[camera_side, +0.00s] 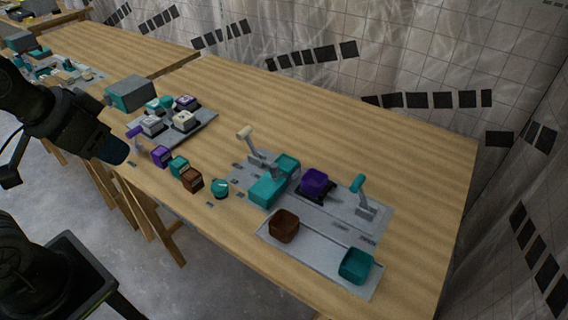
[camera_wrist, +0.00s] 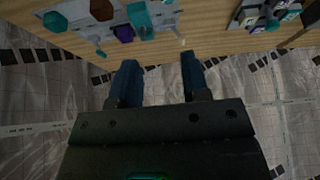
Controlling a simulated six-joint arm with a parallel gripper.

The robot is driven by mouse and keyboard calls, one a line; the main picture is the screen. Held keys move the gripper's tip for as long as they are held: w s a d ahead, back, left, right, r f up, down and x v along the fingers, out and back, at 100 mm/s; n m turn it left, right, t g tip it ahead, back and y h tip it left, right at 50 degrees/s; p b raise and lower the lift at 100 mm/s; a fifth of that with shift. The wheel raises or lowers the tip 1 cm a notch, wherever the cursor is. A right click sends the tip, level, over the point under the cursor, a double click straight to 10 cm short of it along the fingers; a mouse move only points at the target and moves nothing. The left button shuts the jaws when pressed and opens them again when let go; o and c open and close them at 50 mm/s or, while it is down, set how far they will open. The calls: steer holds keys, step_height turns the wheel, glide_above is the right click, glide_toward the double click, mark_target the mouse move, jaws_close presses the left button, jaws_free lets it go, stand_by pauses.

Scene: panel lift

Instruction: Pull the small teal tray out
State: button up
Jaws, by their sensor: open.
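Several teal things show, and I cannot tell for certain which is the small tray. A small teal box (camera_side: 179,167) sits near the table's front edge, between a purple box (camera_side: 161,156) and a brown box (camera_side: 193,179). An open-topped teal bin (camera_side: 355,265) stands on the right-hand grey plate; a teal bin also shows in the wrist view (camera_wrist: 55,21). A larger teal block (camera_side: 267,190) sits on the grey panel. My gripper (camera_side: 114,150) is to the left of the small boxes, off the table's front edge. In the wrist view my gripper (camera_wrist: 160,62) is open and empty.
A brown bin (camera_side: 284,225) shares the plate with the teal bin. Two upright levers, white-tipped (camera_side: 245,135) and teal-tipped (camera_side: 358,183), flank a purple block (camera_side: 315,182). A button panel (camera_side: 205,128) and a teal-grey box (camera_side: 130,93) stand left. The table's back is clear.

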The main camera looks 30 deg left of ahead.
steer(key=shift+o, duration=0.3)
steer(key=shift+o, duration=0.5)
steer(key=shift+w+r, duration=0.15)
steer(key=m+g, duration=0.2)
steer(key=g, duration=0.4)
glide_above(274, 165)
step_height(274, 165, down, 10)
step_height(274, 165, down, 14)
steer(key=shift+f, duration=0.1)
steer(key=shift+c, duration=0.4)
jaws_close()
